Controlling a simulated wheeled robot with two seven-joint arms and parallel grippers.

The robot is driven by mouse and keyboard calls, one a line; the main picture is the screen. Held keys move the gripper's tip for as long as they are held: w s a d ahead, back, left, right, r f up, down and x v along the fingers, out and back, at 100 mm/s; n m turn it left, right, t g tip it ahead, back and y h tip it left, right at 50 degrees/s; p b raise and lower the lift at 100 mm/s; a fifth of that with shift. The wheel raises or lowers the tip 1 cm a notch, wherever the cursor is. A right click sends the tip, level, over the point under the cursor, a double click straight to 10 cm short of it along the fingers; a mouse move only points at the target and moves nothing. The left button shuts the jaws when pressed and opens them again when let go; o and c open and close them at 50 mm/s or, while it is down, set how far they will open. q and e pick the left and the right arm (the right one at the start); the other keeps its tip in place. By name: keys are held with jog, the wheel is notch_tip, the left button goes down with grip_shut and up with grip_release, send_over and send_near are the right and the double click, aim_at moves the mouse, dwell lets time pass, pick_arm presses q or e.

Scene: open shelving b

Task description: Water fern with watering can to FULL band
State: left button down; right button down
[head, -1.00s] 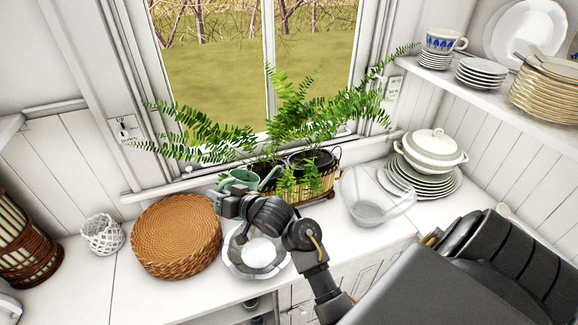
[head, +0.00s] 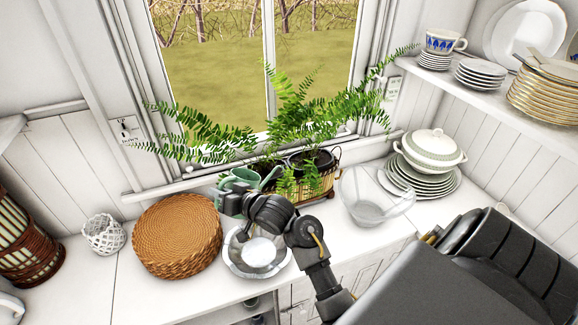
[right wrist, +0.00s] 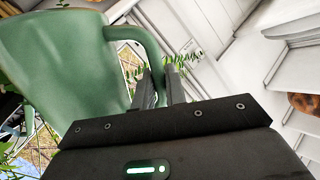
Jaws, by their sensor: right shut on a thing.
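The fern (head: 300,120) stands in a basket planter (head: 318,184) on the counter below the window, its fronds spreading to both sides. The green watering can (head: 243,180) is just left of the planter, with its spout toward the fern's base. My right gripper (head: 224,198) is shut on the can's handle; in the right wrist view the fingers (right wrist: 160,90) close around the handle beside the green can body (right wrist: 65,65). My wrist hides the can's lower part. I cannot see whether water flows, nor any FULL band. My left gripper is not in view.
A round wicker basket (head: 177,235) lies left of my gripper. A metal bowl (head: 238,262) is below my wrist, and a glass bowl (head: 372,202) stands right of the planter. A tureen (head: 431,145) sits on stacked plates at the right.

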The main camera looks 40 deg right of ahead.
jog(key=shift+w+d+r+m+p, duration=0.1)
jog(key=shift+d+r+m+p, duration=0.2)
jog(key=shift+d+r+p, duration=0.35)
dwell(1.6)
jog(key=s+a+f+n+h+b, duration=0.1)
jog(key=a+f+n+b, duration=0.4)
jog(key=f+b, duration=0.7)
jog(key=shift+s+a+h+b, duration=0.15)
jog(key=shift+a+h+b, duration=0.15)
jog(key=shift+a+b, duration=0.55)
jog(key=shift+a+r, duration=0.1)
jog(key=shift+a, duration=0.1)
notch_tip(320, 180, up, 6)
jog(key=p, duration=0.7)
jog(key=shift+p, duration=0.3)
